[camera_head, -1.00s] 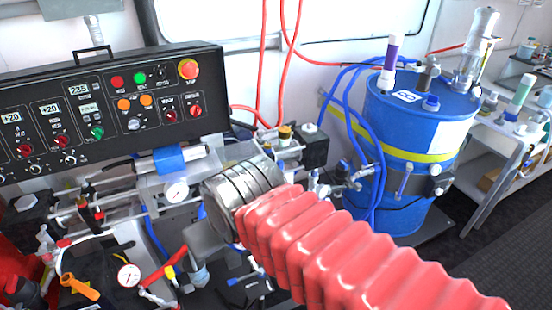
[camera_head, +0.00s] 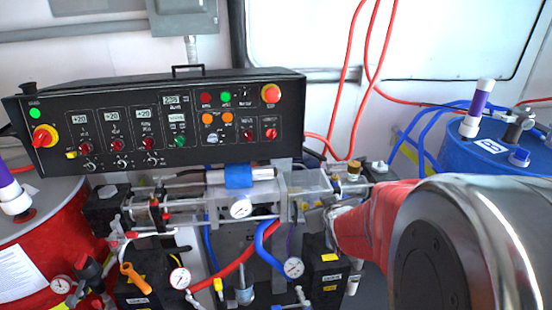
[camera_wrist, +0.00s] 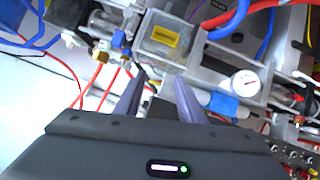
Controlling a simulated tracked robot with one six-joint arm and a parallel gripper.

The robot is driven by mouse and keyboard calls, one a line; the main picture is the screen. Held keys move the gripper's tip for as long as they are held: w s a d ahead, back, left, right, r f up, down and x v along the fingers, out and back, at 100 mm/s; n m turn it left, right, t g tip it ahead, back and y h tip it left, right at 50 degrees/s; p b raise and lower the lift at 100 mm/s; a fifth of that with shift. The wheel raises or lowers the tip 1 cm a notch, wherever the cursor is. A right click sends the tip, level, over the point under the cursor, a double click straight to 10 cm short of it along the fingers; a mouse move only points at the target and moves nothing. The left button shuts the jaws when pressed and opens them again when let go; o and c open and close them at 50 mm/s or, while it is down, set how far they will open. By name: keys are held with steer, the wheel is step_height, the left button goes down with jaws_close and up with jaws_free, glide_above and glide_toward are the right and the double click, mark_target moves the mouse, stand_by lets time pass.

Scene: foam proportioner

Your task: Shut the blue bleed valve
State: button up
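A small blue fitting (camera_wrist: 118,39) shows left of the fingertips in the wrist view, beside brass and metal fittings. It may be the blue bleed valve, but its handle position is too small to tell. My gripper (camera_wrist: 160,76) is open, with its two dark fingers apart and nothing between them. The fingertips are over the machine's metal parts, right of the blue fitting. In the head view my arm covers the area at the right of the machine, and the gripper itself is hidden.
The black control panel (camera_head: 160,125) stands behind the pipework. A blue drum (camera_head: 470,152) is at the right and a red drum (camera_head: 45,235) at the left. Red hoses (camera_head: 352,80) hang by the window. A gauge (camera_wrist: 245,83) and a blue-wrapped cylinder (camera_wrist: 222,103) lie right of my fingers.

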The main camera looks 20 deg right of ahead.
steer(key=s+d+f+m+t, duration=0.1)
steer(key=s+d+f+t, duration=0.4)
steer(key=d, duration=0.5)
steer(key=shift+f+m+t, duration=0.3)
steer(key=shift+f+t, duration=0.3)
steer(key=shift+f, duration=0.35)
